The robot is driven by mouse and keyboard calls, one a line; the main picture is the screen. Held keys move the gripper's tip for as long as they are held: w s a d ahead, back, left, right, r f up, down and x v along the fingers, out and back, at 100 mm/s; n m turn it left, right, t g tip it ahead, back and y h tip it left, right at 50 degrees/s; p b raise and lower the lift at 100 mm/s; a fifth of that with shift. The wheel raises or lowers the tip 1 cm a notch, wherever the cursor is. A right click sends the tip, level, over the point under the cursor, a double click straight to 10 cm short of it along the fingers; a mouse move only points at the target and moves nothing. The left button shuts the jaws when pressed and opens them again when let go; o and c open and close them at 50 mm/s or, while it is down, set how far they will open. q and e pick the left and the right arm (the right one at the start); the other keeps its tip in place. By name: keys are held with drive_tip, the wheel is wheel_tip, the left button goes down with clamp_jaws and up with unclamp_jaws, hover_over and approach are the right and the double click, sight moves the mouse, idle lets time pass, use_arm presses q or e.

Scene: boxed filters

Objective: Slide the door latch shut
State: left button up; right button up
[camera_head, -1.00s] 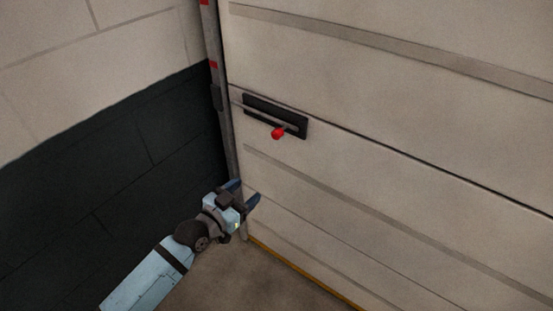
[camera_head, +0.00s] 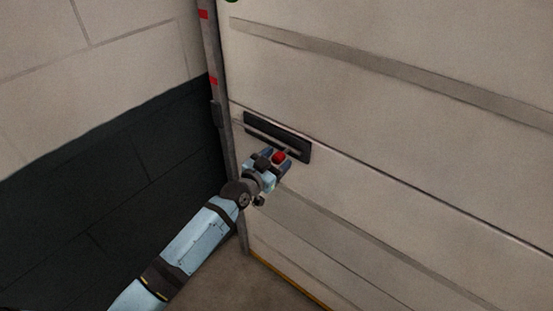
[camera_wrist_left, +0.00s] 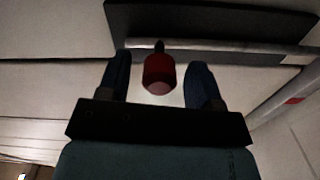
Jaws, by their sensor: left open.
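The door latch is a dark plate (camera_head: 292,143) on the pale panelled door (camera_head: 400,140), with a thin grey bar and a red knob (camera_head: 278,157). In the left wrist view the red knob (camera_wrist_left: 159,74) sticks out from the grey bar (camera_wrist_left: 225,46) in front of the dark plate (camera_wrist_left: 215,22). My left gripper (camera_head: 277,160) is at the latch. Its blue fingers (camera_wrist_left: 158,80) are open, one on each side of the knob, with a visible gap on both sides. My right gripper is not in view.
A grey door post (camera_head: 216,95) with red marks stands left of the door. A wall (camera_head: 110,150), dark below and pale above, is further left. The floor (camera_head: 255,285) shows below. The space in front of the door is otherwise clear.

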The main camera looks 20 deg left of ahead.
use_arm(q)
clamp_jaws()
drive_tip(key=w+a+b, duration=0.2)
drive_tip(key=a, duration=0.3)
drive_tip(key=shift+w+a, duration=0.15)
drive_tip(key=shift+a, duration=0.25)
drive_tip(key=shift+r, duration=0.1)
unclamp_jaws()
drive_tip(key=shift+a, duration=0.15)
